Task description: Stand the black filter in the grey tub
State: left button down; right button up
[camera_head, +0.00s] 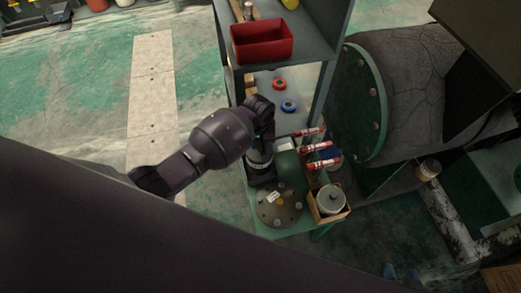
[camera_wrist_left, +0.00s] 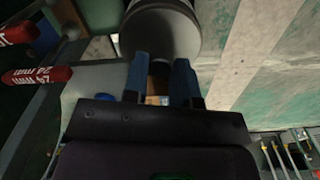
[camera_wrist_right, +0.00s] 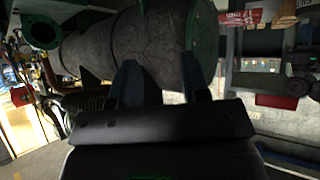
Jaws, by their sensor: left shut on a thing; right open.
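A black filter (camera_head: 261,175), a dark cylinder with a pale band, is at the shelf's left side in the head view. My left gripper (camera_head: 259,146) is shut on it from above, its fingertips mostly hidden by the arm. In the left wrist view the dark round body of the filter (camera_wrist_left: 160,32) fills the top middle, between and beyond the fingers (camera_wrist_left: 162,82). My right gripper (camera_wrist_right: 165,82) is open and empty in its wrist view, and out of the head view. I cannot clearly pick out the grey tub.
A red bin (camera_head: 262,42) stands on the upper shelf. A large flanged tank (camera_head: 405,85) stands at right.

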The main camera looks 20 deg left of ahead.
aim_at(259, 151)
pick_arm(q)
notch_tip(259, 151, down, 6)
jog(key=shift+r+b, duration=0.1)
jog(key=shift+b, duration=1)
jog(key=shift+r, duration=0.1)
jog(key=c, duration=0.9)
grip_release()
